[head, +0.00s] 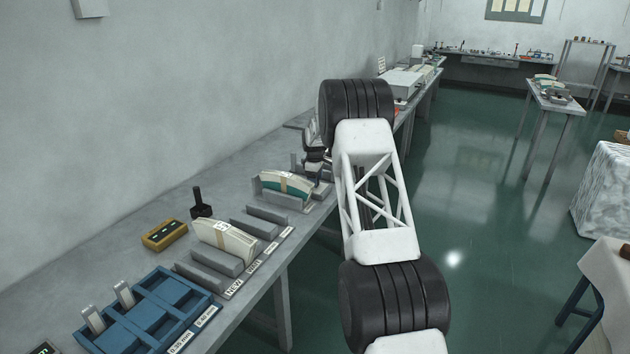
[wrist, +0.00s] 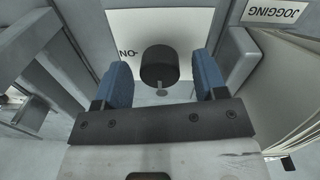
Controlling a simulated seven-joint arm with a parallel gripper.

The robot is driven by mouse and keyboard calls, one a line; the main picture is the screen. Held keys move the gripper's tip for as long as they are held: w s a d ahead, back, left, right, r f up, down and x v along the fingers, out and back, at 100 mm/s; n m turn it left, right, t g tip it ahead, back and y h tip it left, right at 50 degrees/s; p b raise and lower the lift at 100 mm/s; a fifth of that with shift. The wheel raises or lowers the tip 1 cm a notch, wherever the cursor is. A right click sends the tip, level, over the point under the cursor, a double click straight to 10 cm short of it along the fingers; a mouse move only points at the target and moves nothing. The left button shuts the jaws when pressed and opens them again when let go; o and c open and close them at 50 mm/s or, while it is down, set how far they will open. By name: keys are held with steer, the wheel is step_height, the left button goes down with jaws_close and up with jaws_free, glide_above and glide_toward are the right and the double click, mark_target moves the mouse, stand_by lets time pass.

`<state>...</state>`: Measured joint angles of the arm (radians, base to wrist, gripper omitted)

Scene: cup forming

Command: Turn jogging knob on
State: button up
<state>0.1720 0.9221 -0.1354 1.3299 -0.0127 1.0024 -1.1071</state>
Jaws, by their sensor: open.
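In the wrist view, the black round jogging knob (wrist: 158,64) sits on a white plate (wrist: 122,24). An upside-down "ON" mark is beside the knob on its left, and a small light grey mark shows at the knob's near edge. My gripper (wrist: 161,82) is open, with one blue finger pad on each side of the knob and visible gaps between. Whether the pads reach down to the knob's depth I cannot tell. An upside-down "JOGGING" label (wrist: 276,12) is at the upper right. In the head view my arm hides the knob.
In the wrist view, grey walls flank the plate, and a stack of pale sheets (wrist: 290,85) is at the right. In the head view, the long bench (head: 150,262) holds a blue tray (head: 150,318), paper stacks (head: 225,238) in grey holders and a yellow box (head: 164,235).

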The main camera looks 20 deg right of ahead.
steer(key=shift+f, duration=0.1)
steer(key=c, duration=0.9)
